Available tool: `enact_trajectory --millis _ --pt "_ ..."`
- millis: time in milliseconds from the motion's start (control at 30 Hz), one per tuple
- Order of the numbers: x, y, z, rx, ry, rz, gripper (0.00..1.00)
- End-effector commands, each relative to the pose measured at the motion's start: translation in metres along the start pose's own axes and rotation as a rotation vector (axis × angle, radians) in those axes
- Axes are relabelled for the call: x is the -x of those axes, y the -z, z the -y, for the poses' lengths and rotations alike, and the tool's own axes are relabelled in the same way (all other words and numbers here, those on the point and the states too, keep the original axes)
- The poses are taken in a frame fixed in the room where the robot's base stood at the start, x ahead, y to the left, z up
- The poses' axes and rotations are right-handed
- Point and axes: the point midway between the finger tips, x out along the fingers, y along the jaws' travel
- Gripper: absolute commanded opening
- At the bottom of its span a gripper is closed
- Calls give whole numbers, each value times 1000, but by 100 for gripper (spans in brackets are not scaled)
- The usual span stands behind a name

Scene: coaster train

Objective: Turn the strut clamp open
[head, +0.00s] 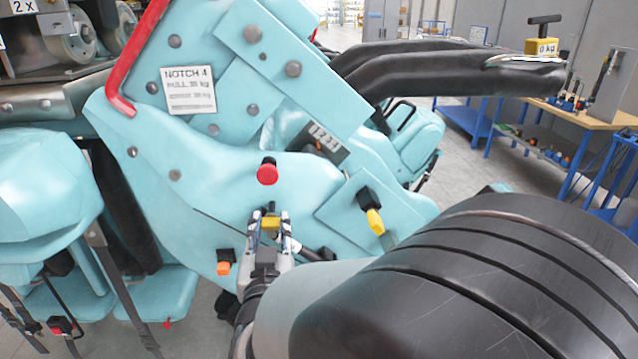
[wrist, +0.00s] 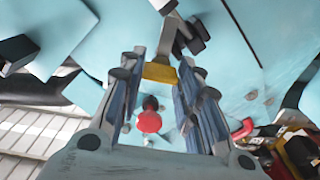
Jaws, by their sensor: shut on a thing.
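A yellow-tipped lever (head: 270,224), which I take to be the strut clamp's handle, sits on the turquoise coaster car below a red knob. My gripper (head: 270,216) is shut on its yellow end. In the wrist view, the yellow end (wrist: 160,73) lies across between the fingertips of my gripper (wrist: 160,70). A grey bar (wrist: 168,38) runs up from it beside a black block (wrist: 196,36). The fingers partly hide the lever in the head view, and I cannot tell how far it is turned.
The red knob (head: 267,172) stands just above my gripper; it also shows between the fingers in the wrist view (wrist: 149,121). Another yellow-tipped black lever (head: 374,220) is to the right. An orange-tipped piece (head: 223,268) is lower left. A workbench (head: 590,118) stands far right.

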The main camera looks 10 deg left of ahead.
Motion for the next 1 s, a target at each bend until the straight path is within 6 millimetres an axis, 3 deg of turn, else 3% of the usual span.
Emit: enact_trajectory --millis 600,1000 --pt "0 2 1 575 0 -3 8" --pt "0 2 1 829 -2 -3 8"
